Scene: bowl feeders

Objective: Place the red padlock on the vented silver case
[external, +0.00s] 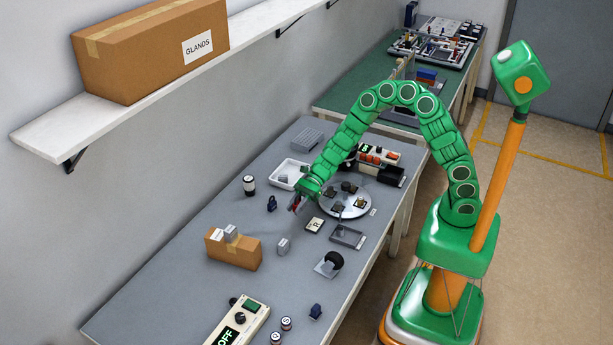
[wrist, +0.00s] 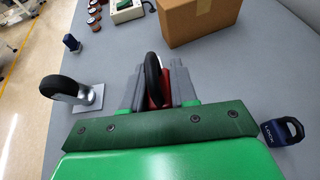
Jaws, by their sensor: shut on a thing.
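My gripper (external: 297,202) hangs above the grey bench, shut on the red padlock (external: 292,204). In the wrist view, the padlock's red body (wrist: 165,88) and black shackle (wrist: 152,78) sit between the two grey fingers of my gripper (wrist: 156,88); the fingers hide part of the body. A low silver-grey case with a ribbed top (external: 308,138), which looks like the vented silver case, lies at the bench's far end, beyond my gripper and apart from it. The case is outside the wrist view.
A white tray (external: 283,179) and a round turntable (external: 356,207) with dark parts stand near my gripper. A dark blue padlock (external: 271,204) also shows in the wrist view (wrist: 280,132). A caster wheel (external: 333,259) and cardboard box (external: 230,256) stand nearer the camera.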

